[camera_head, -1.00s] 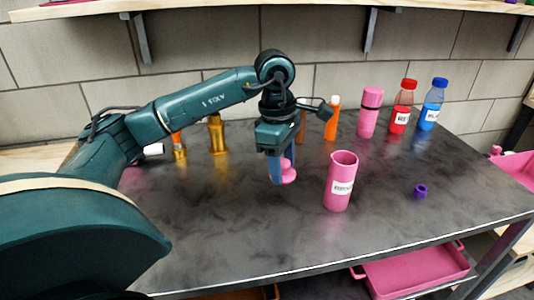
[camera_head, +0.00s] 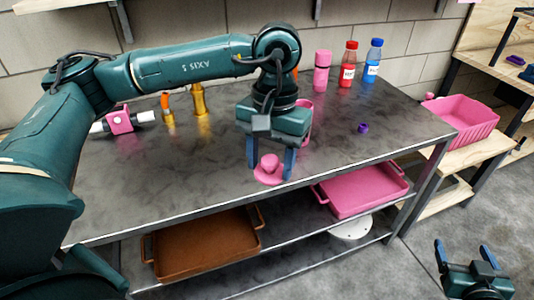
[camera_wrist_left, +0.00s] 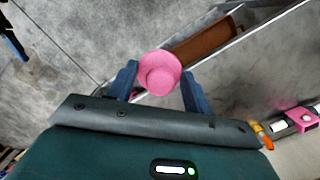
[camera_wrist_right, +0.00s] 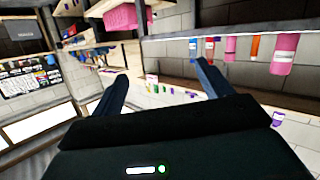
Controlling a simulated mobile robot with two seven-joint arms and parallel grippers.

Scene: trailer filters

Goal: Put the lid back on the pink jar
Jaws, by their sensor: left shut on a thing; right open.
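My left gripper (camera_head: 270,161) is shut on the pink lid (camera_head: 268,176), a round disc with a knob. It holds the lid near the table's front edge. In the left wrist view the lid (camera_wrist_left: 159,72) sits between both fingers. The open pink jar (camera_head: 308,122) stands on the table behind the left gripper, which hides most of it. The jar (camera_wrist_right: 285,53) also shows in the right wrist view, with a white label. The lid is apart from the jar. My right gripper (camera_head: 462,252) is open and empty at the lower right, off the table.
A closed pink container (camera_head: 321,70), a red bottle (camera_head: 348,68) and a blue bottle (camera_head: 373,65) stand at the back. A purple cap (camera_head: 363,128) lies to the right. Brass parts (camera_head: 199,100) stand left. The dark table (camera_head: 190,180) is clear at front left.

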